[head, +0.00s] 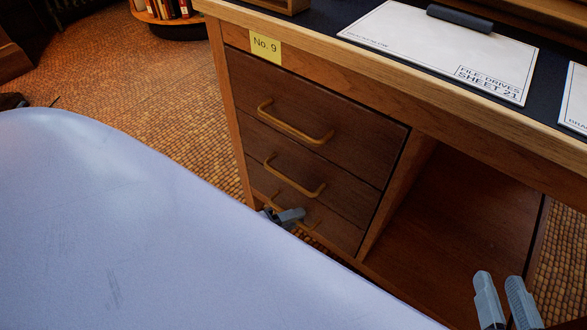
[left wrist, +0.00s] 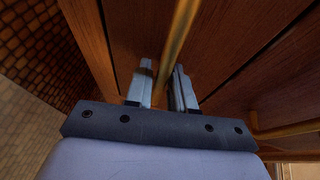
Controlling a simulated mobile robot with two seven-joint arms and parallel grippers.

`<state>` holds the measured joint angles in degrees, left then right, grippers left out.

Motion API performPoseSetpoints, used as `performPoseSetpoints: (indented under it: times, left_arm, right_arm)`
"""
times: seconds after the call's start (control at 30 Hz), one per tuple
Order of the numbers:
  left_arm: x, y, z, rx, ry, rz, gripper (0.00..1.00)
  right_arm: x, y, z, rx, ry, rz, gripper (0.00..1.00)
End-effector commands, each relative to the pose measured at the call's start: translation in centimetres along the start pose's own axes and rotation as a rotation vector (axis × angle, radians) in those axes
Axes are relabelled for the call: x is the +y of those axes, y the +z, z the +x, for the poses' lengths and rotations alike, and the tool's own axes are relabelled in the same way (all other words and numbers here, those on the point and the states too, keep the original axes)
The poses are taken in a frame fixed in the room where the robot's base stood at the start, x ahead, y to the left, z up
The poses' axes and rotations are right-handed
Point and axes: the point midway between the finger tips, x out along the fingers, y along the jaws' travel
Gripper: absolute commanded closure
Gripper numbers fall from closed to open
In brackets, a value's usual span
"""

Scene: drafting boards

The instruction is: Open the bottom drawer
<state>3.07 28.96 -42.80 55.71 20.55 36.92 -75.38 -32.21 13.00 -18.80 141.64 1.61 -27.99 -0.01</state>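The desk's left pedestal has a stack of three brown drawers with brass bar handles, all looking closed in the head view. The bottom drawer (head: 338,232) is partly hidden by my left gripper and my arm. Its handle (head: 311,222) is mostly covered. My left gripper (head: 290,214) is at this handle. In the left wrist view, its two fingers (left wrist: 162,85) stand apart, one on each side of a brass bar (left wrist: 179,35). Space shows beside the bar, and contact is not clear. My right gripper (head: 505,285) is open and empty at the lower right.
The middle drawer (head: 325,172) and top drawer (head: 320,110) sit above, with a yellow "No. 9" label (head: 265,47) over them. An open bay (head: 455,220) lies right of the drawers. The desktop holds a paper sheet (head: 430,50). Cobbled-looking floor (head: 150,95) is free at left.

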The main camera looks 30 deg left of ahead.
Motion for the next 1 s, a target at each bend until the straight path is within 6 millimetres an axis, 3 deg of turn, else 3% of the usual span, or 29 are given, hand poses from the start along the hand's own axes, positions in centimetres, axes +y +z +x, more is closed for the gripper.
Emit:
performPoseSetpoints:
  times: [0.17,0.2,0.23,0.57,0.77,1.0]
  left_arm:
    - [0.0,0.0,0.0,0.0,0.0,0.0,0.8]
    - [0.0,0.0,0.0,0.0,0.0,0.0,0.93]
    - [0.0,0.0,0.0,0.0,0.0,0.0,1.0]
    - [0.1,-0.3,-0.5,0.001,0.002,-0.001,1.0]
    - [0.5,-1.3,-3.1,0.0,0.005,-0.003,1.0]
    - [1.6,-3.2,-7.7,-0.001,0.005,-0.003,1.0]
  right_arm:
    - [0.0,-0.1,0.0,0.001,0.0,0.0,0.64]
    - [0.0,-0.1,0.0,0.001,0.0,0.0,0.64]
    - [0.0,-0.1,0.0,0.001,0.0,0.0,0.64]
    - [0.0,-0.3,-0.1,-0.002,-0.003,0.006,0.64]
    - [-0.4,-0.1,-0.1,-0.035,-0.019,0.038,0.64]
    - [-1.4,0.1,-0.3,-0.072,-0.041,0.107,0.64]
